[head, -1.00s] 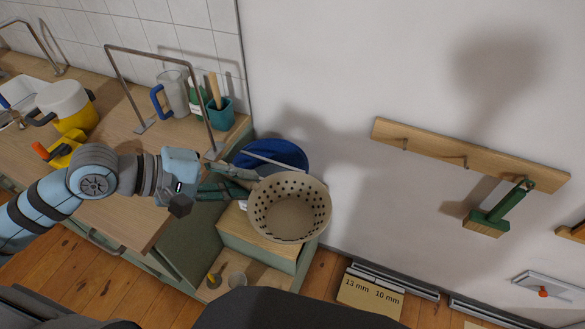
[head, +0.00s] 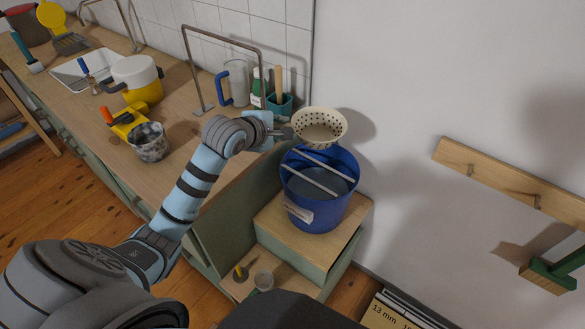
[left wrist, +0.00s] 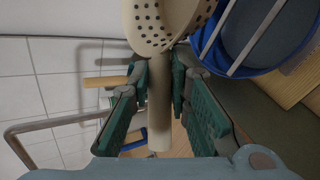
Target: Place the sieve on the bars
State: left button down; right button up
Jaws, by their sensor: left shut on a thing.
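The cream sieve (head: 320,127) with dark holes is held in the air by its handle, its bowl opening upward. In the head view it appears just above the far rim of the blue bucket (head: 318,215). Two pale bars (head: 316,181) lie across the bucket's mouth, apart from the sieve. My left gripper (head: 287,132) is shut on the sieve's handle. In the left wrist view the handle (left wrist: 159,110) runs between the fingers (left wrist: 160,76), with the sieve bowl (left wrist: 165,22) beyond and the bars (left wrist: 235,35) to the right. My right gripper is not in view.
The bucket stands on a wooden-topped step (head: 268,215) beside the counter. A metal rail (head: 225,35), a jug (head: 237,82) and a teal holder (head: 280,103) stand behind my left arm. A wall rack (head: 500,180) is at right.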

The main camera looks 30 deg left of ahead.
pick_arm(q)
notch_tip(320, 180, down, 13)
jog(key=b, duration=0.2)
jog(key=shift+b, duration=0.4)
jog(key=c, duration=1.5)
grip_release()
jog(key=p+v, duration=0.3)
jog(key=v, duration=0.9)
jog(key=shift+p, duration=0.4)
jog(key=shift+w, duration=0.1)
